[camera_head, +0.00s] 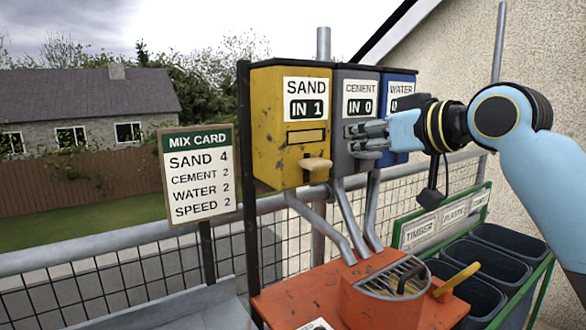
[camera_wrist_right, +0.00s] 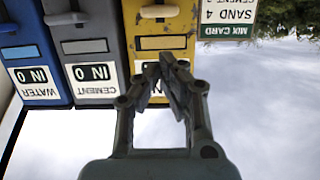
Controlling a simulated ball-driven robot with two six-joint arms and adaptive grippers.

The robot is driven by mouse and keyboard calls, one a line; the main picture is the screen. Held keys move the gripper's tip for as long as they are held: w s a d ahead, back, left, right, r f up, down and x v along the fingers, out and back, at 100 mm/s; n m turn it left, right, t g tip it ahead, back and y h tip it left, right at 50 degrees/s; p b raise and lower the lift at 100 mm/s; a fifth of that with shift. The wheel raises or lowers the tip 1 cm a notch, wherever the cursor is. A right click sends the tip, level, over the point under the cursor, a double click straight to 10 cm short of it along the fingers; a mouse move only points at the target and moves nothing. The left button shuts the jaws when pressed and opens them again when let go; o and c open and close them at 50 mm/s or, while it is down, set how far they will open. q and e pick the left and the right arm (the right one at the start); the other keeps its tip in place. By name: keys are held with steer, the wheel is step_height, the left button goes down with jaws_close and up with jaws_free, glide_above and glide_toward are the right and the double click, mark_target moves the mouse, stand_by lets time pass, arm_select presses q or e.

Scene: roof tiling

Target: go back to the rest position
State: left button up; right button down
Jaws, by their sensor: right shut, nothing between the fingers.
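My right gripper (camera_head: 366,138) is in front of the grey cement box (camera_head: 342,160) in the head view, its fingers pointing left and hiding part of that box. In the right wrist view the gripper (camera_wrist_right: 165,78) is shut and empty, with its fingertips over the yellow sand box (camera_wrist_right: 160,22). The sand box (camera_head: 270,145) reads "IN 1" and has a tan lever low on its front. The cement box reads "IN 0". The blue water box (camera_head: 398,77) is partly hidden by my right arm. My left gripper does not show.
An orange mixer (camera_head: 385,300) with a grated top and a yellow handle (camera_head: 457,279) stands below the boxes. Dark bins (camera_head: 500,262) in a green frame are at the right. The mix card (camera_head: 198,172) stands left, before a mesh railing (camera_head: 100,248).

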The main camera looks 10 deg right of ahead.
steer(key=s+f+m+g+h, duration=0.1)
steer(key=s+f+g+h, duration=0.15)
steer(key=s+f, duration=0.5)
steer(key=s+f+g+h, duration=0.1)
steer(key=s+f+g, duration=0.3)
steer(key=f, duration=0.7)
steer(key=s+d+f+m+g+h, duration=0.15)
steer(key=s+f, duration=0.35)
steer(key=s, duration=0.6)
steer(key=s+d+f+m+g+h, duration=0.1)
steer(key=s+d+f+g, duration=0.3)
steer(key=s, duration=0.7)
steer(key=s+f+b, duration=0.3)
steer(key=f+b, duration=0.4)
steer(key=f, duration=3)
steer(key=s+d+f+g+b, duration=0.1)
steer(key=s+f+b, duration=0.4)
steer(key=s+f, duration=1.2)
steer(key=shift+s+d+f, duration=0.2)
steer(key=shift+d+f, duration=0.15)
steer(key=shift+f, duration=0.3)
steer(key=shift+g, duration=0.3)
